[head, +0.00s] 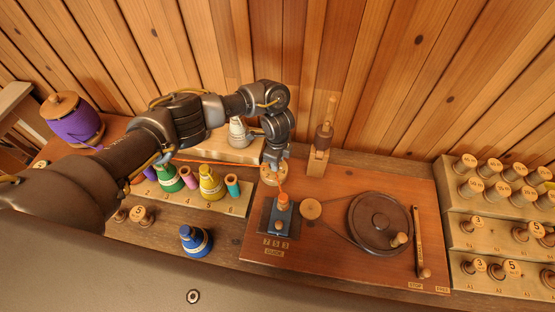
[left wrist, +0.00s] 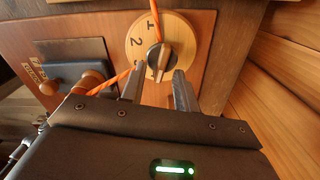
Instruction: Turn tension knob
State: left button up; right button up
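The tension knob (left wrist: 159,57) is dark with a pale wooden pointer bar, at the centre of a round wooden dial (left wrist: 138,30) marked with numerals including 2 and 3. In the head view the dial (head: 268,181) is partly hidden beneath my left gripper (head: 275,162). In the left wrist view, my left gripper (left wrist: 158,76) has its fingers apart, their tips near either side of the knob's lower end. Nothing shows held between them, and I cannot tell whether they touch the knob. My right gripper is in neither view.
Orange thread runs past the dial to a blue block (head: 279,217) with an orange top. A dark wheel (head: 380,222) with a crank and a lever (head: 419,240) stand to the right. Thread cones (head: 211,183) line a rack at left; numbered spools fill a stepped rack (head: 500,235) at right.

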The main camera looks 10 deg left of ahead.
pick_arm(q)
jog(key=shift+r, duration=0.55)
notch_tip(320, 180, up, 10)
jog(key=shift+f+p, duration=0.15)
jog(key=shift+p, duration=0.2)
